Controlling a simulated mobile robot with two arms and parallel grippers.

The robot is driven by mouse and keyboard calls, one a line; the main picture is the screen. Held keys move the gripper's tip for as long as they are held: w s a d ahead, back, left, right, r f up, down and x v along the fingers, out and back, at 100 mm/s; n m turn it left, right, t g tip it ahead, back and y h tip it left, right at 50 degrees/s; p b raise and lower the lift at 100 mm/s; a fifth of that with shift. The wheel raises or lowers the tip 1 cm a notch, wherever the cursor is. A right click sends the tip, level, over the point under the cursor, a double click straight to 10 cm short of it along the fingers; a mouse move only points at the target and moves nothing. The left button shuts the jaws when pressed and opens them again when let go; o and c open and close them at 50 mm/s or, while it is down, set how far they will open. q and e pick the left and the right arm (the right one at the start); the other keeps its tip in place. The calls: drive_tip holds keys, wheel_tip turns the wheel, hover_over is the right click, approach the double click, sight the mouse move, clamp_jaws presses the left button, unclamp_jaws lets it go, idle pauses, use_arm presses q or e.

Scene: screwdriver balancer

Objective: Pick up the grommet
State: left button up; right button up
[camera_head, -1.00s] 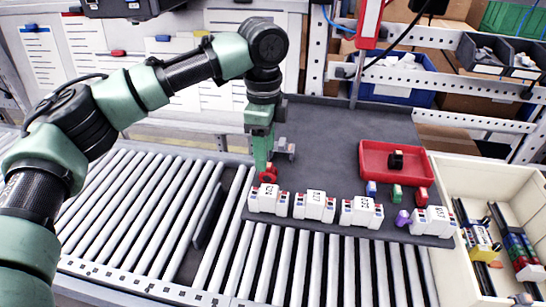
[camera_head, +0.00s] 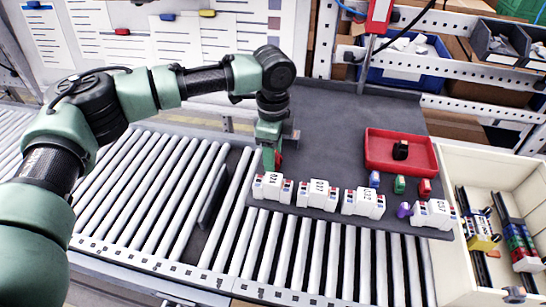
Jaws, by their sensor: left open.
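My left gripper (camera_head: 270,157) hangs pointing down just behind the leftmost white block (camera_head: 272,186). It is open. A small red piece (camera_head: 279,160) shows at its fingers, mostly covered by them; whether it touches them I cannot tell. Small upright blue (camera_head: 375,179), green (camera_head: 399,184) and red (camera_head: 424,188) pieces stand in a row in front of the red tray (camera_head: 380,164). A purple piece (camera_head: 403,210) lies beside the rightmost white block (camera_head: 434,214). Which small piece is the grommet is not clear. My right gripper is out of view.
Several white labelled blocks line the front edge of the dark mat (camera_head: 335,130). A black piece (camera_head: 401,150) sits in the red tray. A cream bin (camera_head: 462,165) with coloured parts stands at the right. Rollers (camera_head: 310,255) run in front. The mat's back is clear.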

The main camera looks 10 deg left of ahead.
use_arm(q)
clamp_jaws()
drive_tip(key=shift+r, duration=0.15)
